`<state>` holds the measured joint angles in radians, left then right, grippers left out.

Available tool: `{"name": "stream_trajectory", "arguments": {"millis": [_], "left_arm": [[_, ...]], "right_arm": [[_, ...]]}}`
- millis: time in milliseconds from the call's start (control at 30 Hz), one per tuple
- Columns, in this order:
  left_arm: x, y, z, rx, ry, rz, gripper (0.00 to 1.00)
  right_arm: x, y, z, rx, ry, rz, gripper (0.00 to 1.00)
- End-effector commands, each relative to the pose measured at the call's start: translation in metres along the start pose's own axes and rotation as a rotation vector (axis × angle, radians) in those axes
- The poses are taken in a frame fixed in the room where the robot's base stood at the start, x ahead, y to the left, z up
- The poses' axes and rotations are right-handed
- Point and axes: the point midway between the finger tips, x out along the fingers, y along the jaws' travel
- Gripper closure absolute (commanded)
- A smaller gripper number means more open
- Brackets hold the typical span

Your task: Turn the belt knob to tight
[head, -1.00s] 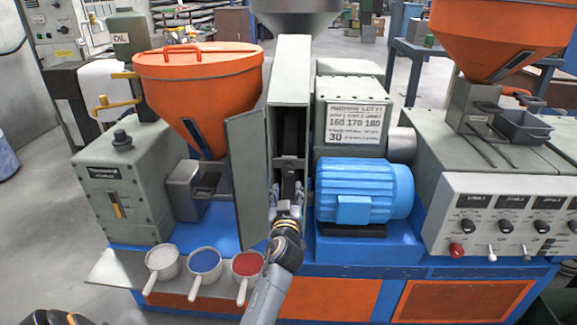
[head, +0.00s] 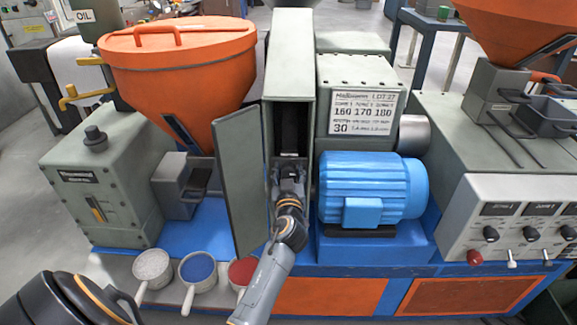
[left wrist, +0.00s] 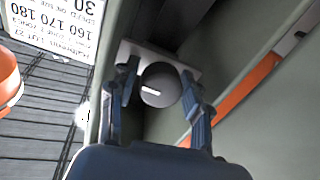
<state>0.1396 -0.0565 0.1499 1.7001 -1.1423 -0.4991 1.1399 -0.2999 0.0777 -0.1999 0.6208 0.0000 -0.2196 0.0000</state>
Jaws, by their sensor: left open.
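The belt knob (left wrist: 158,85) shows in the left wrist view as a round dark grey knob with a short white mark, on a pale plate (left wrist: 128,50) inside the narrow housing. My left gripper (left wrist: 160,74) is open, with one finger on each side of the knob. I cannot tell whether the fingers touch it. In the head view my left gripper (head: 289,174) is inside the open front of the tall grey-green belt housing (head: 292,55) and hides the knob. The housing's door (head: 240,185) stands open to the left. My right gripper is not in view.
A blue motor (head: 370,187) sits close to the right of the housing. An orange hopper (head: 180,75) stands to the left. Scoops with white (head: 152,264), blue (head: 198,267) and red (head: 242,271) contents are at the front edge, the red one partly behind my arm.

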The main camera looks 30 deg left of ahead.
Motion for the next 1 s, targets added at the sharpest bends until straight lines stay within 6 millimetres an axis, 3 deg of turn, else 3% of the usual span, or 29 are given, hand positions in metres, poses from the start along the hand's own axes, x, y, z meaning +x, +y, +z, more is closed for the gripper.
{"name": "stream_trajectory", "arguments": {"millis": [100, 300, 667, 1000], "left_arm": [[0.0, 0.0, 0.0, 0.0, 0.0, 0.0, 0.52], [0.0, 0.0, 0.0, 0.001, 0.0, 0.0, 0.92], [0.0, 0.0, 0.001, 0.047, 0.003, 0.001, 0.94], [0.0, 0.0, 0.001, 0.279, 0.014, 0.001, 0.94]], "right_arm": [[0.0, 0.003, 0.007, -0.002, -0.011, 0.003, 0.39], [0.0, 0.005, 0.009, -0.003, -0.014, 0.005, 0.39], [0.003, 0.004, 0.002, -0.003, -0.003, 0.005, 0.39], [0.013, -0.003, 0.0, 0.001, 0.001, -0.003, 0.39]]}}
